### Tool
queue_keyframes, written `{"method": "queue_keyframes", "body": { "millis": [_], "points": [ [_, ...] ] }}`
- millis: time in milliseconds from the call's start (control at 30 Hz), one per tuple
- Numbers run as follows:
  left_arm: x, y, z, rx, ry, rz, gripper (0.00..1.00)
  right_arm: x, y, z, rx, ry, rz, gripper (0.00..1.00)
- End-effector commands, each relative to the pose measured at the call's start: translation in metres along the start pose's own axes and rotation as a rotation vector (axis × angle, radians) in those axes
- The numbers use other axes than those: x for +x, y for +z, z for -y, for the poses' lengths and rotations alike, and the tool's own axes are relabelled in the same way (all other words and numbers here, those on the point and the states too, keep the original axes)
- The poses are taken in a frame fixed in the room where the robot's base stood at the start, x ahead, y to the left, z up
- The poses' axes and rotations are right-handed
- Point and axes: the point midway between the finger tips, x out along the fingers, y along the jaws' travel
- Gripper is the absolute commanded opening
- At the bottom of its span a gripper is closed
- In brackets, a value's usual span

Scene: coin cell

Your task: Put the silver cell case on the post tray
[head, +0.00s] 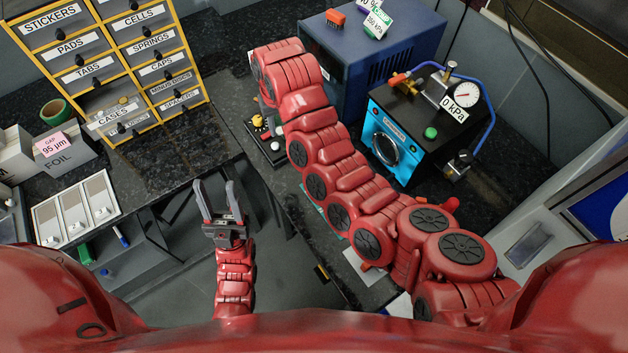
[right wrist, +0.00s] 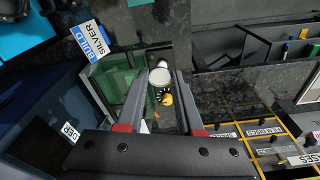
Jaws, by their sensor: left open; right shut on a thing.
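My right gripper (right wrist: 160,76) is shut on a round, pale silver disc-like thing (right wrist: 160,77), which looks like the silver cell case, between its fingertips in the right wrist view. In the head view my right arm hides this gripper and the case. A small dark tray (head: 266,150) with yellow and white pieces, perhaps the post tray, stands on the bench beside my right arm and is partly covered by it. Yellow and white pieces also show below the case in the right wrist view; whether they touch it I cannot tell. My left gripper (head: 216,188) is open and empty, low at left.
A drawer cabinet (head: 120,60) stands at back left, with its CASES drawer (head: 112,115) pulled out. A blue box (head: 385,40) and a black-and-blue gauge machine (head: 410,130) stand right of my right arm. A BUILD SILVER card (right wrist: 90,42) and greenish clear panel (right wrist: 120,85) are near the right gripper.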

Motion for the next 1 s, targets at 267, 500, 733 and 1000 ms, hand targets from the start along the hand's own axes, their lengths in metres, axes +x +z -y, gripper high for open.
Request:
{"method": "queue_keyframes", "body": {
  "millis": [267, 500, 733, 1000],
  "points": [
    [0.027, -0.005, 0.001, 0.0, 0.0, 0.0, 0.5, 0.057, 0.091, 0.062, -0.102, -0.012, 0.005, 0.18],
    [0.041, -0.007, 0.002, 0.0, 0.0, 0.0, 0.5, 0.086, 0.171, 0.071, -0.201, -0.024, 0.003, 0.18],
    [0.045, -0.008, 0.002, 0.0, 0.0, 0.0, 0.5, 0.093, 0.203, 0.065, -0.253, -0.031, 0.002, 0.18],
    [0.036, -0.006, 0.002, 0.0, 0.0, 0.0, 0.5, 0.105, 0.167, 0.017, -0.251, -0.03, -0.001, 0.18]
  ]
}}
